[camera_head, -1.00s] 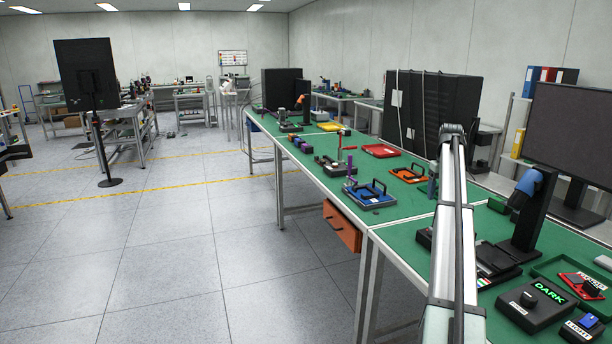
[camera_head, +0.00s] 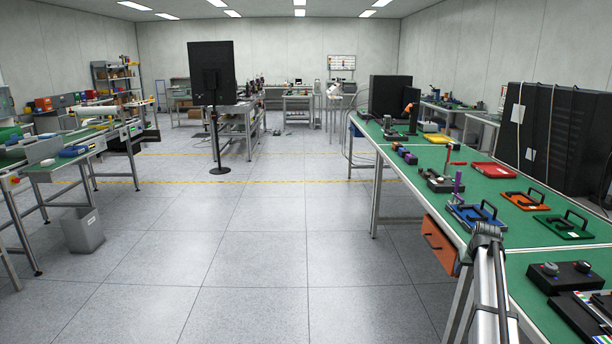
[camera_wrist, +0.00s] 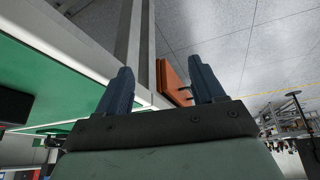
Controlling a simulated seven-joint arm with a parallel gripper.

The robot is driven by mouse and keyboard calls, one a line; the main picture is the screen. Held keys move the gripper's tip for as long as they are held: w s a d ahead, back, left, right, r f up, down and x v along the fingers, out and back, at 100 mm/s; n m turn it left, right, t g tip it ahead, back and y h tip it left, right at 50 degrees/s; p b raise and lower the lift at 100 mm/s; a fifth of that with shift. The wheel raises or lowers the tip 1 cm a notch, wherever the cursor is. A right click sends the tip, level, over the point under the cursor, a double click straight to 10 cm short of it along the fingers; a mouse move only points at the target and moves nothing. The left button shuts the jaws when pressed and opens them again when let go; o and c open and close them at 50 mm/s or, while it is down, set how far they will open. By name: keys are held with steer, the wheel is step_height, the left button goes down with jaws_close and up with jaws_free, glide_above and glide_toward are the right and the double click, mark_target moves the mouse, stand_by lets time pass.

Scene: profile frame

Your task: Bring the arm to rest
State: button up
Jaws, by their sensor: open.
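My gripper (camera_wrist: 160,88) shows in the wrist view with its two dark blue fingers apart and nothing between them. Beyond the fingers are the edge of the green-topped workbench (camera_wrist: 50,75), its grey metal frame and an orange drawer (camera_wrist: 174,82). In the head view a silver link of my arm rises at the lower right in front of the workbench (camera_head: 575,262). The gripper itself does not show in the head view.
On the workbench stand a blue tray (camera_head: 478,218), an orange tray (camera_head: 526,201), a green tray (camera_head: 565,227) and a black control box (camera_head: 562,277). The orange drawer (camera_head: 438,245) hangs under the bench front. The floor (camera_head: 250,270) left of it is clear.

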steer(key=s+a+f+g+y, duration=0.1)
steer(key=s+a+f+g, duration=0.1)
steer(key=s+a+f, duration=0.7)
steer(key=s+a+f+n+g, duration=0.1)
steer(key=s+a+f, duration=0.45)
steer(key=f, duration=0.75)
steer(key=s+a+f+g+y, duration=0.15)
steer(key=s+a+f, duration=0.35)
steer(key=a+f, duration=0.5)
steer(key=s+a+f+g, duration=0.2)
steer(key=s+a+f, duration=0.2)
steer(key=s, duration=0.8)
steer(key=s+a+f+n+g, duration=0.1)
steer(key=s+a+f, duration=0.4)
steer(key=s, duration=0.8)
steer(key=s+a+f+n+g, duration=0.1)
steer(key=s+a+f+g, duration=0.3)
steer(key=s, duration=0.9)
steer(key=shift+a+f+h, duration=0.35)
steer(key=shift+a+f, duration=0.05)
steer(key=shift+f, duration=0.15)
